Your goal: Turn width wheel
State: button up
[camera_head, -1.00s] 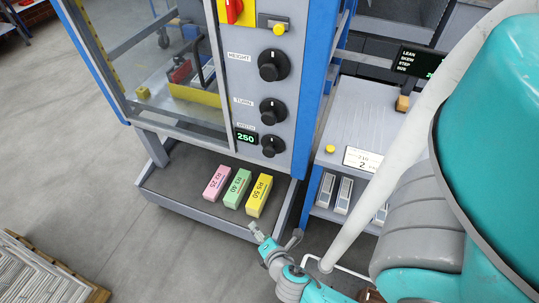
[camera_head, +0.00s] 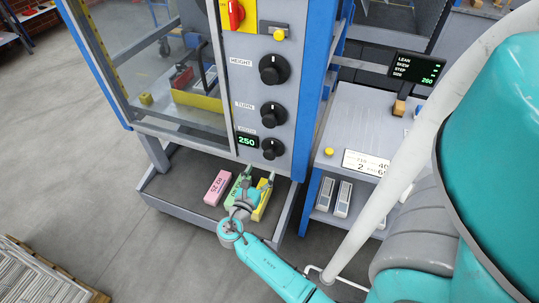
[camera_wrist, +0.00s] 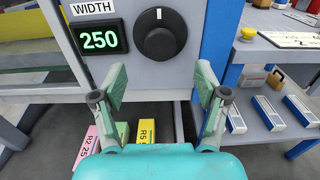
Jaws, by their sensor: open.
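The width wheel (camera_head: 272,148) is a black round knob, the lowest of three on the grey machine panel. In the wrist view the width wheel (camera_wrist: 160,34) has a white mark at its top and stands ahead of my gripper. The width display (camera_head: 246,141) beside it reads 250 in green, as does the display in the wrist view (camera_wrist: 99,37). My gripper (camera_head: 255,182) is open and empty, below the wheel and over the lower shelf. In the wrist view my gripper (camera_wrist: 160,88) has its fingers spread, apart from the wheel.
Pink (camera_head: 218,187), green (camera_head: 234,190) and yellow (camera_head: 261,203) blocks lie on the lower shelf (camera_head: 175,190) under my gripper. The turn knob (camera_head: 273,114) and height knob (camera_head: 273,69) are above. A blue post (camera_head: 312,100) and side table (camera_head: 365,125) stand right.

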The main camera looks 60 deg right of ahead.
aim_at(269, 156)
jog(key=d, duration=0.9)
jog(key=shift+w, duration=0.35)
jog(key=c, duration=1.1)
